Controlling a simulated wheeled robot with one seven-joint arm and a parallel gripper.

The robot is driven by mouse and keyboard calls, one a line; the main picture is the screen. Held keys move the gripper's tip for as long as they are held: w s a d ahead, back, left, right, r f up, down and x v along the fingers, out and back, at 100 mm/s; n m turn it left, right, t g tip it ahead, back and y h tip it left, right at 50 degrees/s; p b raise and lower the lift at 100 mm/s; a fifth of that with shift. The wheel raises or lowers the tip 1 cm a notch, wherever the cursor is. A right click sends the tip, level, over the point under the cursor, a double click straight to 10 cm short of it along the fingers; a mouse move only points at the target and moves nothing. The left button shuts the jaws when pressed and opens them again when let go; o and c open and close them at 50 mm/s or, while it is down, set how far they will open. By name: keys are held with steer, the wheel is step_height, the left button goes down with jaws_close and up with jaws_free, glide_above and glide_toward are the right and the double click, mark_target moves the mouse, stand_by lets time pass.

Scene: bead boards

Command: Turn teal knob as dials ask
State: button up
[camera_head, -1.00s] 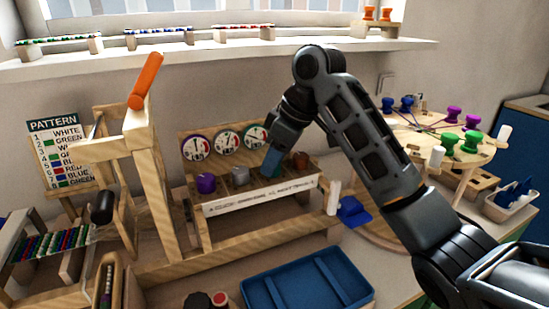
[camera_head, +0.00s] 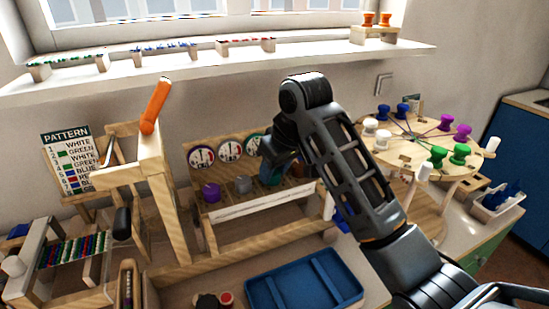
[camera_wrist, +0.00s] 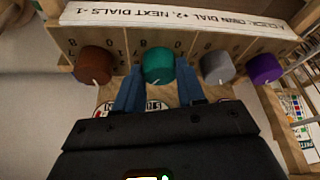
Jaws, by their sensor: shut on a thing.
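The teal knob (camera_wrist: 158,64) is in the middle of the wrist view, between the two blue fingers of my gripper (camera_wrist: 159,84), which is shut on it. In the head view the arm's end covers most of the teal knob (camera_head: 270,178). Three round dials with coloured arcs stand behind the knob row: the left dial (camera_head: 202,157), the middle dial (camera_head: 229,148) and the right dial (camera_head: 254,145), which is partly hidden by my arm. Their exact readings are too small to tell.
Beside the teal knob are a brown knob (camera_wrist: 95,66), a grey knob (camera_wrist: 217,67) and a purple knob (camera_wrist: 264,69). A lettered white strip (camera_wrist: 180,14) runs along the board. A blue tray (camera_head: 303,283) lies in front. A pegged round table (camera_head: 405,153) stands at the right.

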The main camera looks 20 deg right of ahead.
mark_target(281, 190)
steer(key=shift+r+m+p, duration=0.1)
steer(key=shift+m+p, duration=0.4)
steer(key=o, duration=1)
steer(key=shift+o, duration=0.2)
steer(key=v, duration=0.7)
steer(key=shift+s+a+r+p, duration=0.15)
steer(key=shift+s+r+p, duration=0.1)
steer(key=shift+p, duration=0.2)
